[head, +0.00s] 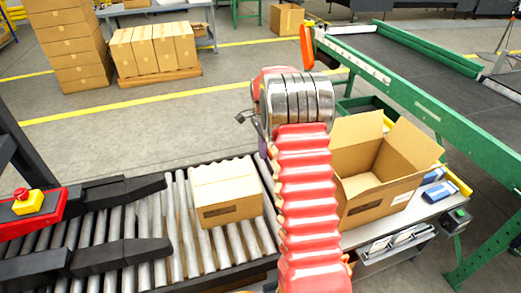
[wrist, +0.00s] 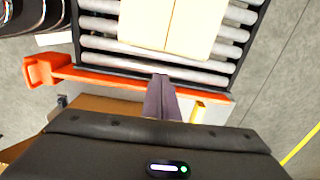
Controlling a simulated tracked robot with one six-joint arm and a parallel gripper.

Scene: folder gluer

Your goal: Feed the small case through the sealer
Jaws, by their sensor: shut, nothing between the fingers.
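The small case (head: 226,192), a closed cardboard box with a dark printed mark, sits on the roller conveyor (head: 182,215), left of my red arm. Black side guides of the sealer (head: 118,252) lie on the rollers to the left of the case. In the wrist view the small case (wrist: 165,22) is at the top on the rollers. My gripper (wrist: 162,80) is shut and empty, with its fingertips near the orange bar at the conveyor's edge, apart from the case.
An open cardboard box (head: 378,172) stands on a bench to the right, with blue-and-white items (head: 440,190) beside it. A red emergency stop on a yellow box (head: 25,200) is at far left. A green-framed conveyor (head: 420,105) runs at right. Stacked cartons (head: 75,45) stand behind.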

